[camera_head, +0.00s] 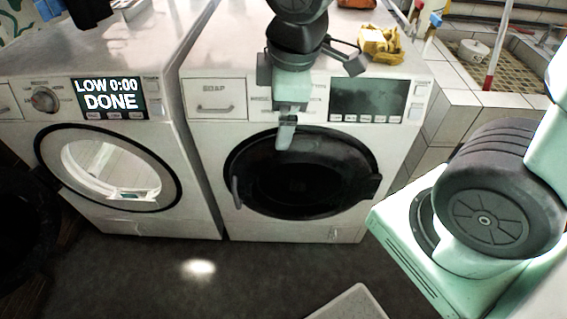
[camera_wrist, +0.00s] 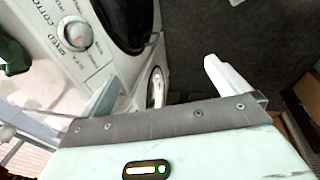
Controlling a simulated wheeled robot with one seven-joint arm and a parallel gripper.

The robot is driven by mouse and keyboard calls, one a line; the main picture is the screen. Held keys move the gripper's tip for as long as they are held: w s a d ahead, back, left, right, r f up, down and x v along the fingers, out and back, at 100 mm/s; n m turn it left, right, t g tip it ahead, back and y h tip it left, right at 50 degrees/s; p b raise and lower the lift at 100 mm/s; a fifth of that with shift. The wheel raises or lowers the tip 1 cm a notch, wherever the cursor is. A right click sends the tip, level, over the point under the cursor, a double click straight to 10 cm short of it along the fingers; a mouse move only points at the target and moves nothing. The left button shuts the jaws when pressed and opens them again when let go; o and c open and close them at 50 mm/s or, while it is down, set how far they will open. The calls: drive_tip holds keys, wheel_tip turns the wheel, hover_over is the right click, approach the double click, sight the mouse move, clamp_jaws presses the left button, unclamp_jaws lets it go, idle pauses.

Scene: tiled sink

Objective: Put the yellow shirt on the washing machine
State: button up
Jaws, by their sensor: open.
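A crumpled yellow cloth, which looks like the yellow shirt (camera_head: 380,44), lies on top of the right washing machine (camera_head: 205,135), near its right edge. My gripper (camera_head: 286,135) hangs in front of that machine's upper front, left of and below the cloth. It is open, with nothing seen between its fingers. In the wrist view my gripper (camera_wrist: 160,80) has its two fingers apart, and a machine's front with a dial (camera_wrist: 75,34) lies beyond them. The yellow cloth is not seen in the wrist view.
The left washing machine (camera_head: 20,118) displays "LOW 0:00 DONE" and stands beside the right one. Dark cloth (camera_head: 85,12) lies at its top. An orange item (camera_head: 356,3) is behind the yellow cloth. A tiled ledge (camera_head: 478,98) is at right. Dark floor (camera_head: 250,275) lies in front.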

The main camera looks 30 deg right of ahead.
drive_tip(key=s+a+f+m+g, duration=0.1)
drive_tip(key=s+a+m, duration=0.4)
drive_tip(key=s, duration=0.7)
drive_tip(key=shift+a+f+g, duration=0.2)
drive_tip(key=shift+a+g, duration=0.55)
drive_tip(key=shift+g, duration=0.15)
